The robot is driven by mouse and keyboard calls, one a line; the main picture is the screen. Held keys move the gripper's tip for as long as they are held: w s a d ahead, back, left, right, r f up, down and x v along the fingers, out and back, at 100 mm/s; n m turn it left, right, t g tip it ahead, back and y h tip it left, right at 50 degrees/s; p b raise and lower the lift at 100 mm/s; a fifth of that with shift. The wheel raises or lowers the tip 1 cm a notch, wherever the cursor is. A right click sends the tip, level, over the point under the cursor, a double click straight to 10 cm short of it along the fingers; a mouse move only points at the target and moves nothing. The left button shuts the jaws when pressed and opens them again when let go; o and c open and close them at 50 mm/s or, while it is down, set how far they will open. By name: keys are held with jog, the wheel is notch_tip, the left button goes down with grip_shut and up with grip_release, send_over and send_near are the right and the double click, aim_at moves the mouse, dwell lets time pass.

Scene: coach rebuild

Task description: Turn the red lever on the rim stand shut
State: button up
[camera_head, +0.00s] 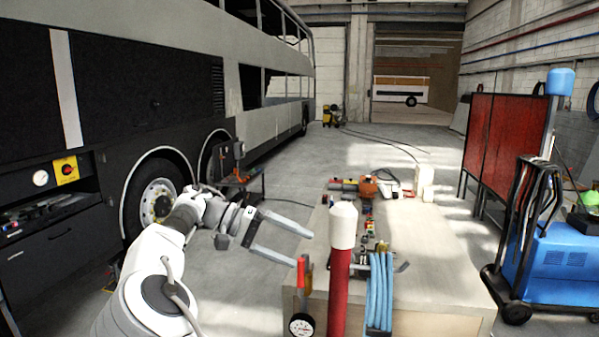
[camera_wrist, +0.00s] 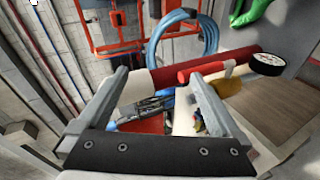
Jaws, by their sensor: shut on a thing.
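The red lever (camera_head: 301,271) stands upright at the near left rim of the pale bench, on a small stand largely hidden behind it. In the wrist view the red lever (camera_wrist: 208,70) lies across the picture, its end just beyond the right fingertip. My gripper (camera_head: 303,249) is left of the lever, its lower fingertip close to it in the picture. It also shows in the wrist view (camera_wrist: 159,77). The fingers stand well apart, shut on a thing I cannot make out. I cannot tell whether a finger touches the lever.
A round dial (camera_head: 301,325) sits below the lever. A red post with a white top (camera_head: 342,228) and blue hose loops (camera_head: 380,290) stand close on the right. A bus (camera_head: 120,90) stands left; the floor beyond is mostly free.

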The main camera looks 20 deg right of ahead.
jog(key=shift+s+d+r+g, duration=0.15)
jog(key=shift+s+d+r, duration=0.1)
jog(key=shift+d+r, duration=0.3)
jog(key=shift+s+d+r+g, duration=0.2)
jog(key=shift+d+r, duration=0.1)
jog(key=shift+r, duration=0.35)
jog(key=shift+c, duration=0.4)
notch_tip(320, 180, up, 13)
jog(key=shift+s+d, duration=0.2)
jog(key=shift+d, duration=0.15)
dwell(0.5)
